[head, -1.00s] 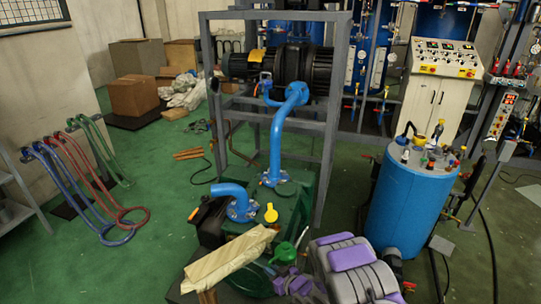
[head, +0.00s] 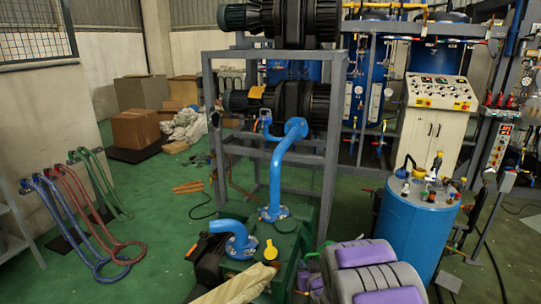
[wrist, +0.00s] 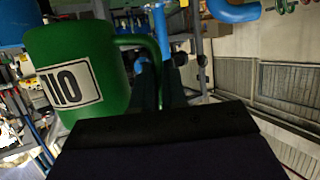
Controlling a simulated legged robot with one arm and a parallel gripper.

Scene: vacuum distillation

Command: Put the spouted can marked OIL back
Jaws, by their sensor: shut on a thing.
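The green spouted can (wrist: 85,75) fills the left of the wrist view, and its white label with dark letters reads upside down there. Its handle curves toward my gripper (wrist: 172,75), whose dark fingers are shut on that handle. The can's spout is not visible in the wrist view. In the head view my purple and grey arm comes in at the bottom right, and I cannot make out the can clearly beside it.
A green tank with blue pipes (head: 275,170) and a yellow cap (head: 270,250) stands ahead under a grey frame (head: 333,150). A pale wrapped board (head: 238,287) lies in front. A blue drum (head: 410,235) stands right.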

